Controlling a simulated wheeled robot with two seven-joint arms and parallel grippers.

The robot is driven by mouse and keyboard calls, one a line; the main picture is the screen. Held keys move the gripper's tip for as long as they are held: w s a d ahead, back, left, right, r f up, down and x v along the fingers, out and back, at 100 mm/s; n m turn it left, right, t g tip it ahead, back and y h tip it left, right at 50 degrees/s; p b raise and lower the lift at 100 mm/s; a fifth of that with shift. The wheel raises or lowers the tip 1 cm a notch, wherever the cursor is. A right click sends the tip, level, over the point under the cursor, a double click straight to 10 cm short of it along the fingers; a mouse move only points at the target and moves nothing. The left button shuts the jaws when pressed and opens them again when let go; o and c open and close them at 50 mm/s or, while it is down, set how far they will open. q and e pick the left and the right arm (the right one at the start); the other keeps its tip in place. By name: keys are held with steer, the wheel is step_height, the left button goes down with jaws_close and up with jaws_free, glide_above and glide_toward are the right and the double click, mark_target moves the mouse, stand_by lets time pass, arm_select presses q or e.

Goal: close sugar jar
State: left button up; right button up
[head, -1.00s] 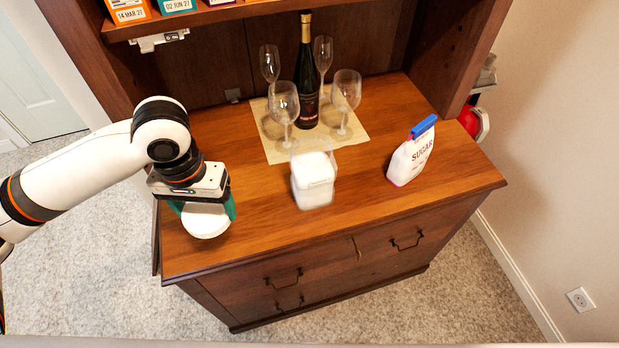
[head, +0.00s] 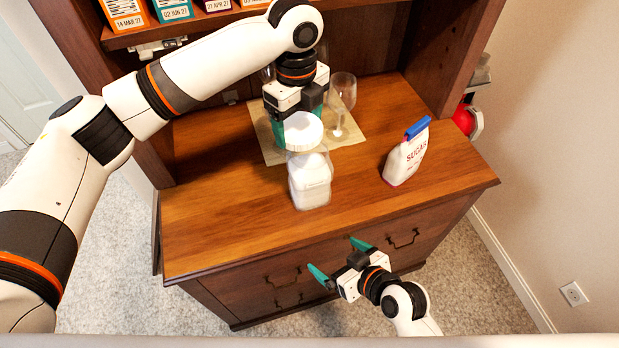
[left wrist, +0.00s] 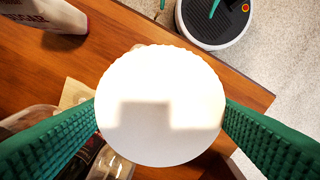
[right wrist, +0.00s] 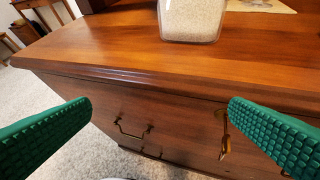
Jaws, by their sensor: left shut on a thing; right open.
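The clear sugar jar (head: 311,188), full of white sugar, stands upright near the middle of the counter. Its lower part also shows in the right wrist view (right wrist: 192,20). My left gripper (head: 300,124) is shut on the round white lid (head: 304,134), which also fills the middle of the left wrist view (left wrist: 160,105). In the head view the lid overlaps the jar's top at its back edge; I cannot tell whether they touch. The lid hides whatever lies under it in the left wrist view. My right gripper (head: 335,256) is open and empty, in front of the cabinet.
A sugar bag (head: 407,158) with a blue clip stands right of the jar. Glasses, one visible here (head: 342,92), stand on a beige mat (head: 350,139) behind the jar, partly hidden by my left arm. The counter's left part (head: 215,220) is clear.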

mark_target(304, 155)
arm_select(q)
steer(key=shift+w+d+r+m, duration=0.2)
steer(key=shift+d+m, duration=0.1)
steer(key=shift+m, duration=0.15)
steer(key=shift+w+d+r+m, duration=0.15)
steer(key=shift+d+m, duration=0.15)
steer(key=shift+m, duration=0.15)
steer(key=shift+w+d+r+m, duration=0.1)
steer(key=shift+d+r+m, duration=0.15)
steer(key=shift+m, duration=0.25)
steer(key=shift+d, duration=0.2)
arm_select(e)
steer(key=w+a+r+m+t+h, duration=0.1)
steer(key=w+a+r+m+t, duration=0.1)
steer(key=w+r+t, duration=0.4)
step_height(304, 155, up, 2)
steer(key=m+t, duration=0.1)
steer(key=t, duration=0.1)
steer(key=shift+w+a+t+h, duration=0.3)
steer(key=shift+h, duration=0.1)
steer(key=shift+w, duration=0.1)
steer(key=x, duration=1.2)
steer(key=shift+a, duration=0.1)
steer(key=c, duration=1.2)
arm_select(q)
steer(key=shift+a+f, duration=0.1)
steer(key=shift+f, duration=2.4)
arm_select(e)
steer(key=shift+c, duration=0.2)
